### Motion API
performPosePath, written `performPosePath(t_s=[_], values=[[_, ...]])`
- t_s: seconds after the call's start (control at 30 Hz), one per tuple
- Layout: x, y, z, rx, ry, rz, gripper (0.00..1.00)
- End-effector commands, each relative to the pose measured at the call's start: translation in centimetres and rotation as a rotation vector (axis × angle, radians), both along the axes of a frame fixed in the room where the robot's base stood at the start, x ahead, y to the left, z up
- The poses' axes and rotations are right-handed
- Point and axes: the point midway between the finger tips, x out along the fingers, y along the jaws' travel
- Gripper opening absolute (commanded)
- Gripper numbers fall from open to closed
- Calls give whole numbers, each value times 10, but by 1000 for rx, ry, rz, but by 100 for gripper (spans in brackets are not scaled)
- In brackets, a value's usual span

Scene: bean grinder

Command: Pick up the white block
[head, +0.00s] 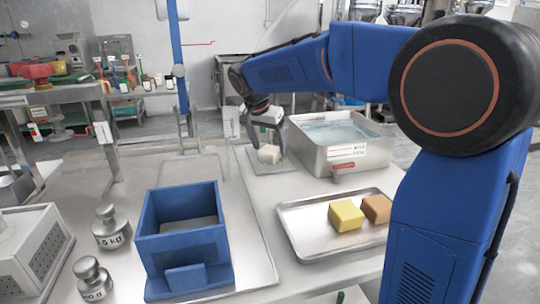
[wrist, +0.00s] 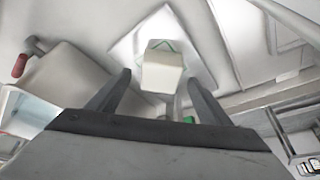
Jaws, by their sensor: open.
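The white block (head: 269,154) sits on a thin grey plate (head: 284,165) at the back of the table, left of the water-filled metal basin. My gripper (head: 267,146) is above and around it, pointing down, with its fingers apart. In the wrist view the white block (wrist: 162,66) shows ahead of and between the two open fingertips of my gripper (wrist: 158,82). Whether the fingers are level with the block cannot be told.
A metal basin (head: 318,158) with a red handle stands right of the plate. A metal tray (head: 296,236) holds a yellow block (head: 346,215) and a brown block (head: 376,208). A blue open box (head: 181,250) and two metal weights (head: 112,228) stand at the front left.

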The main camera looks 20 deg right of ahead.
Motion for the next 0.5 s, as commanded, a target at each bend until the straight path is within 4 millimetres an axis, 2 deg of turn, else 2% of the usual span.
performPosePath(t_s=[0.17, 0.4, 0.47, 0.5], values=[[6, -7, -20, 0, 0, -1, 73], [7, -7, -23, 1, -1, -1, 73], [7, -7, -22, 1, -1, -1, 61], [7, -7, -22, 1, -1, -1, 51]])
